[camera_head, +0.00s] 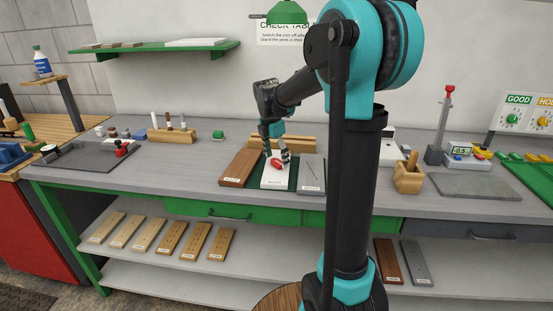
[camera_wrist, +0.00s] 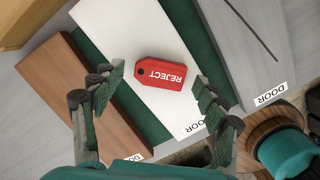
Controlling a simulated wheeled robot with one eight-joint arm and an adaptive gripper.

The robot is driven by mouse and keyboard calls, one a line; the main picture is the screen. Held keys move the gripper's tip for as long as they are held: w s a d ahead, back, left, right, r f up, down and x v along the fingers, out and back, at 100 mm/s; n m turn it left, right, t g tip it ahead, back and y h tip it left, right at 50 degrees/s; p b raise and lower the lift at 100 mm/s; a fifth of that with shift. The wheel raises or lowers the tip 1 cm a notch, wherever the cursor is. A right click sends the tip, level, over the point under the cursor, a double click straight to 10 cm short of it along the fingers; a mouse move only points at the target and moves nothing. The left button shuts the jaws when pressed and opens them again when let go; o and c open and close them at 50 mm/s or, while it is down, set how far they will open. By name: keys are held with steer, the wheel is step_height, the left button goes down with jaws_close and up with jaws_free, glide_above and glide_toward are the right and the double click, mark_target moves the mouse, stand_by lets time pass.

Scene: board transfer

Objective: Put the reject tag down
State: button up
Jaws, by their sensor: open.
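The red reject tag (camera_wrist: 160,73) lies flat on the white board (camera_wrist: 122,30), with its lettering upside down in the wrist view. In the head view the tag (camera_head: 276,163) shows small beneath my gripper. My gripper (camera_wrist: 157,84) is open, with one finger on each side of the tag and gaps between fingers and tag. In the head view my gripper (camera_head: 275,156) is low over the white board (camera_head: 275,181). Whether the fingertips touch the board cannot be told.
A brown board (camera_head: 240,168) lies left of the white board and a grey board (camera_head: 311,174) with a dark line lies right, on green matting. A wooden holder (camera_head: 172,136) stands at the back left. Bare bench lies left of the boards.

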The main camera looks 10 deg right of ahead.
step_height(320, 180, up, 12)
steer(key=a, duration=0.1)
steer(key=shift+s+a, duration=0.25)
steer(key=shift+s, duration=0.2)
